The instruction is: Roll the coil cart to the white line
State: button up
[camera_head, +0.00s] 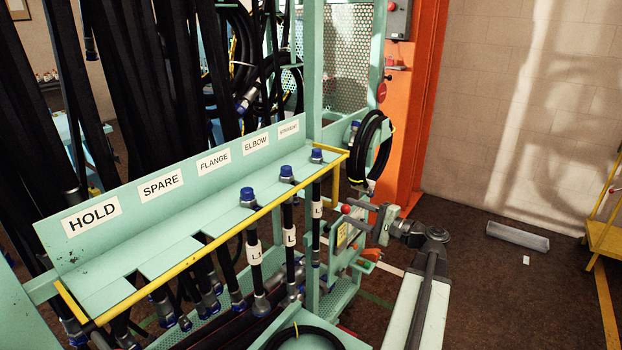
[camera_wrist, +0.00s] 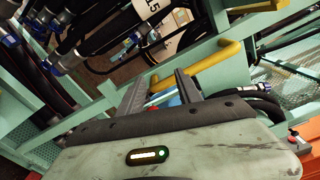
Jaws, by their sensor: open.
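The mint-green frame (camera_head: 330,272) at lower centre in the head view has low perforated shelves and hose below; I take it as part of the coil cart, though its outline is partly hidden by the rack. My gripper (camera_head: 354,212) is open beside this frame, pointing left. In the wrist view my gripper (camera_wrist: 160,78) has two dark fingers spread apart. A bent yellow bar (camera_wrist: 212,70) lies just beyond the fingertips, across the mint-green frame. I cannot tell whether it sits between them.
A labelled mint-green hose rack (camera_head: 190,240) with a yellow rail fills the left. A black hose coil (camera_head: 372,150) hangs by an orange post (camera_head: 425,110). A grey trough-like piece (camera_head: 517,236) lies on the floor. A yellow stand (camera_head: 605,238) is far right. Floor between is open.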

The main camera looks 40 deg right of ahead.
notch_tip(320, 180, up, 2)
jog(key=d+m+h+p, duration=0.2)
jog(key=m, duration=1)
jog(key=m+p, duration=0.5)
jog(key=p, duration=0.2)
send_near(338, 173)
jog(key=w, duration=0.3)
jog(key=shift+h, duration=0.4)
jog(key=w, duration=0.5)
jog(key=w+a, duration=0.1)
jog(key=w, duration=0.2)
jog(key=shift+f, duration=0.1)
grip_shut()
jog(key=shift+s, duration=0.1)
